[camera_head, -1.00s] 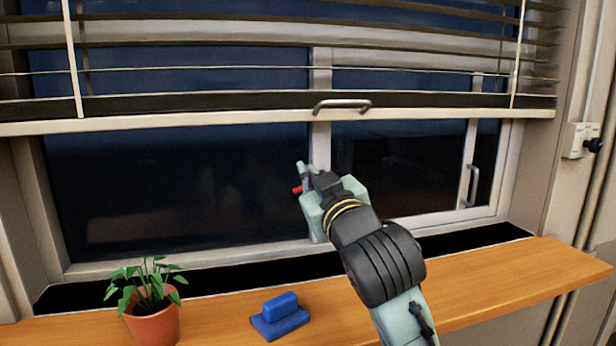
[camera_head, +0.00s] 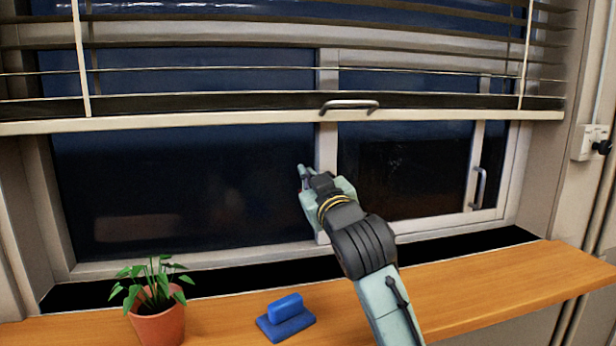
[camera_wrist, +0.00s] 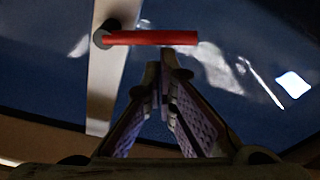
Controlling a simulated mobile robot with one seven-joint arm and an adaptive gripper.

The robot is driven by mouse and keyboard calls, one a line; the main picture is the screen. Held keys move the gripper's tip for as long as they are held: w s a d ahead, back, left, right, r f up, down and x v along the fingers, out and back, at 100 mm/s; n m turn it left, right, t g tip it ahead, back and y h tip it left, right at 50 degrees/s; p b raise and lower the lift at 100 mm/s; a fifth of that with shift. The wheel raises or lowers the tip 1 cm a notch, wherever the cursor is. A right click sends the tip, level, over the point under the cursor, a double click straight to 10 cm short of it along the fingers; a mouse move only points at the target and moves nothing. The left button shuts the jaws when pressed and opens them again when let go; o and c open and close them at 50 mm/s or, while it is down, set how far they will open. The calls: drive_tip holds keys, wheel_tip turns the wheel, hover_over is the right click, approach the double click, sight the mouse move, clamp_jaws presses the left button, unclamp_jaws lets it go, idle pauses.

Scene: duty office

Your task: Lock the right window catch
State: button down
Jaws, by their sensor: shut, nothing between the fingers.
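The window catch is a red lever (camera_wrist: 150,38) on a dark round pivot (camera_wrist: 103,37), fixed to the pale upright window bar (camera_wrist: 106,80). In the wrist view the lever lies crosswise to the bar, its free end over the dark glass. My gripper (camera_wrist: 162,75) is shut and empty, its fingertips just below the lever in that view; I cannot tell whether they touch it. In the head view my gripper (camera_head: 304,175) is in front of the glass, just left of the middle upright (camera_head: 327,150). The red lever is hidden there.
A raised blind with a grey handle (camera_head: 350,104) hangs above my gripper. On the wooden sill (camera_head: 480,285) stand a potted plant (camera_head: 158,328) and a blue block-shaped object (camera_head: 285,316). The right pane has a grey pull handle (camera_head: 479,188). The sill's right part is clear.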

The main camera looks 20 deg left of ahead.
drive_tip(key=shift+f+n+b, duration=0.45)
drive_tip(key=shift+n+b, duration=0.15)
drive_tip(key=shift+n, duration=0.4)
drive_tip(key=f+n+b, duration=0.1)
drive_tip(key=n+b, duration=0.1)
drive_tip(key=n, duration=0.2)
drive_tip(key=w+d+f+n+g+b, duration=0.1)
drive_tip(key=f+n+b, duration=0.1)
drive_tip(key=n, duration=0.2)
drive_tip(key=d+f+n+b, duration=0.1)
drive_tip(key=f+n, duration=0.1)
drive_tip(key=n, duration=0.2)
drive_tip(key=shift+w+g+y+b, duration=0.15)
drive_tip(key=shift+g+y+b, duration=0.15)
drive_tip(key=shift+g+b, duration=0.1)
idle(0.3)
idle(0.3)
